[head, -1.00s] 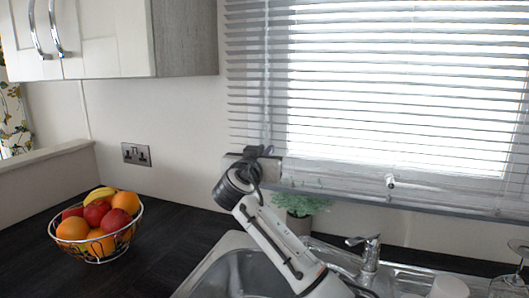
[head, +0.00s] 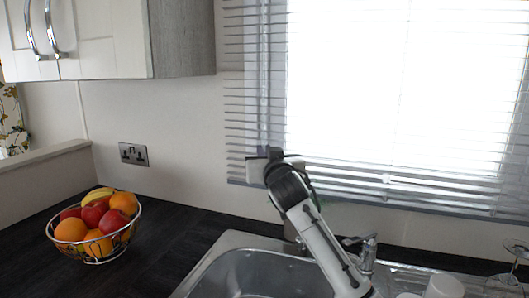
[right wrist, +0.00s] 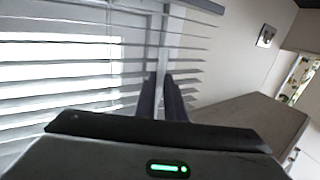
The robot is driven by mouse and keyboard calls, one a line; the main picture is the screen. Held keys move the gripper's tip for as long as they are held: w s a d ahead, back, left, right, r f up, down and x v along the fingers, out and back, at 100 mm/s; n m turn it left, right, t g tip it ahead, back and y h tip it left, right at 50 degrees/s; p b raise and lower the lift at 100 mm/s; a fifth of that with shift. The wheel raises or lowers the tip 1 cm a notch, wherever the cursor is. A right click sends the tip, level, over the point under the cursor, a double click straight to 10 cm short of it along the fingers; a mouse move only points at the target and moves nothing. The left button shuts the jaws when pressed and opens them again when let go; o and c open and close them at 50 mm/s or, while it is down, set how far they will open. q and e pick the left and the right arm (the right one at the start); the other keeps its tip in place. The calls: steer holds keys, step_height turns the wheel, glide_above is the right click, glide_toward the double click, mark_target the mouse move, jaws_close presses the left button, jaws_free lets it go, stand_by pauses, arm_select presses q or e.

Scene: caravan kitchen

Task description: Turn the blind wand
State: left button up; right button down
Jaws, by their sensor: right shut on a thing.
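The window blind (head: 400,185) hangs over the window, its slats nearly edge-on with bright light between them. My right gripper (head: 268,154) is up against the blind's lower left part, above the sink. In the right wrist view the two dark fingers (right wrist: 162,98) are close together and point at the blind (right wrist: 60,85). They are shut on the blind wand, which appears as a thin pale upright strip (right wrist: 160,66) in line with the fingers. The wand is hard to tell from the slats and window frame in the head view. My left gripper is not in view.
A wire fruit bowl (head: 133,234) stands on the dark worktop (head: 160,270) at left. The sink (head: 262,270) and tap (head: 368,250) lie below my right arm. A wall cabinet (head: 110,45) hangs upper left. A socket (head: 133,154) is on the wall. Glasses stand at far right.

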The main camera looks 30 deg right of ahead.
steer(key=shift+f, duration=0.1)
steer(key=c, duration=1.8)
jaws_free()
steer(key=shift+c, duration=0.2)
steer(key=shift+h, duration=0.3)
